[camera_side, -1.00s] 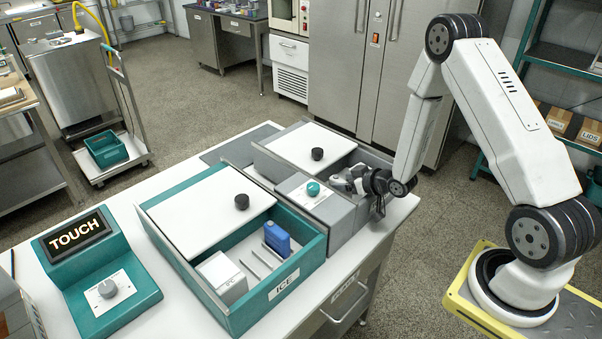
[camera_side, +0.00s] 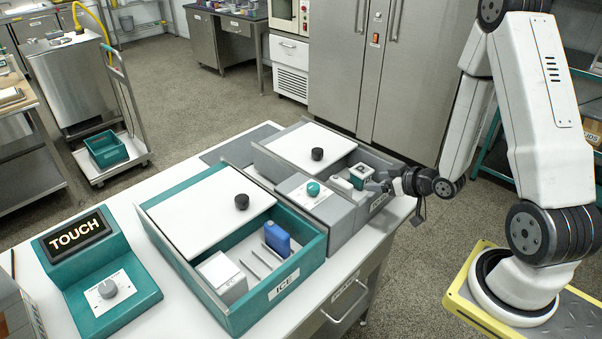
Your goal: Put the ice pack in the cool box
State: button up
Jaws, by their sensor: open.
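A blue upright pack (camera_side: 277,238), which looks like the ice pack, stands in the open front part of a teal box (camera_side: 288,290) labelled ICE. A white block (camera_side: 222,277) stands to its left, with thin grey dividers between. Behind is a grey box (camera_side: 398,163) with its lid partly back; I cannot tell for sure which box is the cool box. A small white item with a dark top (camera_side: 360,171) shows in the grey box's open end. My gripper (camera_side: 374,186) is open at that box's right end, close to this item and well away from the blue pack.
White lids with black knobs cover the rear parts of the teal box (camera_side: 200,215) and the grey box (camera_side: 305,147). A grey unit with a teal knob (camera_side: 313,189) stands between them. A teal TOUCH console (camera_side: 98,270) is at the left. White tabletop shows between console and boxes.

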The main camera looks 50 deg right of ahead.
jog(key=shift+s+r, duration=0.2)
jog(key=shift+s, duration=0.15)
jog(key=shift+w, duration=0.1)
dwell(0.4)
jog(key=s+a+r+g, duration=0.2)
jog(key=a+r+g, duration=0.1)
jog(key=a, duration=0.4)
jog(key=s+a+r+g, duration=0.3)
jog(key=a+g, duration=0.3)
jog(key=a, duration=0.2)
jog(key=shift+r+g, duration=0.3)
jog(key=shift+r, duration=0.2)
jog(key=shift+d, duration=0.1)
